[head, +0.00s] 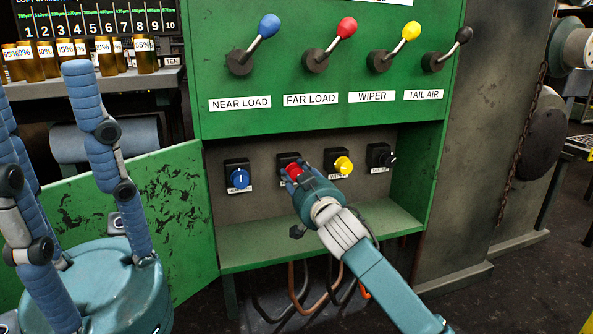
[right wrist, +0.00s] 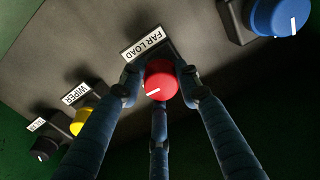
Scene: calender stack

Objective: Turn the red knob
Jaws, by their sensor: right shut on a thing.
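The red knob (head: 293,171) is in the recessed lower panel of the green cabinet, second from the left. It also shows in the right wrist view (right wrist: 159,80), below its FAR LOAD label (right wrist: 147,44), with its white mark towards the lower left of that picture. My right gripper (head: 297,174) is shut on the red knob, its blue fingers around the sides. In the head view the gripper hides part of the knob. My left gripper (head: 45,112) is close to the camera at the left, fingers spread upward, open and empty, away from the panel.
A blue knob (head: 239,178) is left of the red one; a yellow knob (head: 343,165) and a black knob (head: 388,159) are to the right. Several levers stand above, including the red lever (head: 346,28). A green door (head: 172,215) stands open at left. Hoses (head: 300,285) hang below.

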